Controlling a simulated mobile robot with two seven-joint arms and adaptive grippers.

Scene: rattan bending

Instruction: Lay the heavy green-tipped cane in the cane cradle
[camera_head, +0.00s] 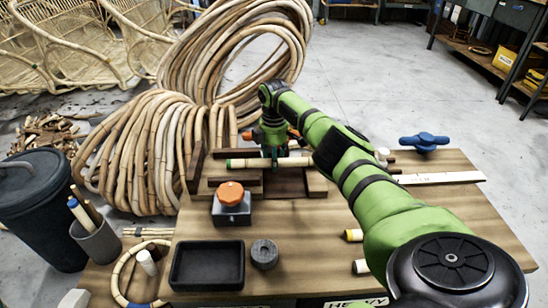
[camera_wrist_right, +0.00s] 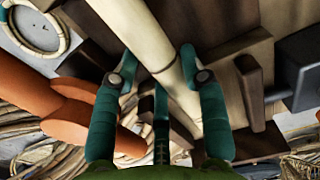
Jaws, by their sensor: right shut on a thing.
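The green-tipped cane (camera_head: 290,162) is pale and lies roughly level across the picture, with its green end (camera_head: 232,163) at the left. My right gripper (camera_head: 274,150) is shut on it from above. In the right wrist view, the cane (camera_wrist_right: 147,33) runs between the teal fingers of the gripper (camera_wrist_right: 167,75). The dark wooden cane cradle (camera_head: 317,182) with pale-faced blocks is directly under and around the cane. I cannot tell whether the cane touches it. The gripper hides part of the cane. My left gripper is not in view.
An orange-knobbed grey block (camera_head: 233,212) stands in front of the cradle. A black tray (camera_head: 207,284) and a grey round piece (camera_head: 264,253) are nearer. Yellow-tipped (camera_head: 354,235) and white-tipped (camera_head: 361,266) canes lie partly behind my arm. Rattan coils (camera_head: 140,150) stand behind the bench.

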